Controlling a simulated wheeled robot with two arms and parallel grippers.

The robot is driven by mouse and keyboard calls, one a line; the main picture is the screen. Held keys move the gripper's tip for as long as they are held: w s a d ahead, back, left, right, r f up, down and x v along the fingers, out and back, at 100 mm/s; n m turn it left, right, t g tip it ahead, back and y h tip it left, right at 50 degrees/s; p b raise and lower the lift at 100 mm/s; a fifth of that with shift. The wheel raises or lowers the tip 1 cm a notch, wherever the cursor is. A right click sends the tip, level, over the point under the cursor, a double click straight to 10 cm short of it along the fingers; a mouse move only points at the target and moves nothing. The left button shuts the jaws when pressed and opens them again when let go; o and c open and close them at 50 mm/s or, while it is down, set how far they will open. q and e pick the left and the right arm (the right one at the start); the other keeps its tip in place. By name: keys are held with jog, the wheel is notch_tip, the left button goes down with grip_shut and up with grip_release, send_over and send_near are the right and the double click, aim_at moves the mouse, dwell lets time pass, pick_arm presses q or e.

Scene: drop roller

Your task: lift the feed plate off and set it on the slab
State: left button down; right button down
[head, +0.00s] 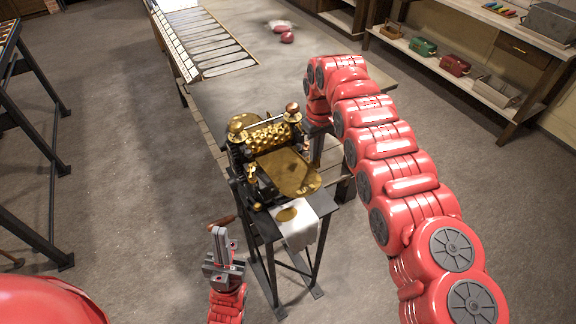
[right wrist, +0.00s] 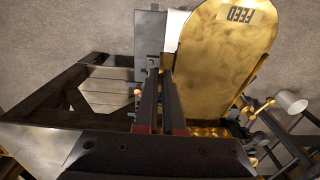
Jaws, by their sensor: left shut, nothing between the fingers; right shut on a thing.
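The brass feed plate (head: 290,172) is at the front of the roller machine, its rounded end toward the near side. In the right wrist view the plate (right wrist: 222,60) bears the word FEED. My right gripper (right wrist: 167,75) is shut beside the plate's edge; its exact grip point is hard to see. In the head view the right gripper is mostly hidden behind the machine and my own arm. I cannot tell whether the plate is clear of its supports. My left gripper (head: 219,232) is shut and empty, by a brown wooden handle (head: 222,221). The grey slab (head: 280,62) lies behind the machine.
Brass rollers (head: 268,137) and knobs top the machine. A white cloth (head: 300,230) with a brass disc (head: 287,214) lies on the stand in front. The slab's middle is clear.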

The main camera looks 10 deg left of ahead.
jog(key=shift+r, duration=0.85)
dwell(1.0)
jog(key=shift+s+d+f+b, duration=0.1)
jog(key=shift+s+d+b, duration=0.65)
jog(key=shift+b, duration=1.75)
jog(key=shift+s+d+b, duration=0.3)
jog(key=shift+s+b, duration=0.2)
jog(key=shift+b, duration=0.6)
jog(key=shift+s+d+b, duration=0.25)
jog(key=shift+s+b, duration=0.25)
jog(key=shift+b, duration=0.55)
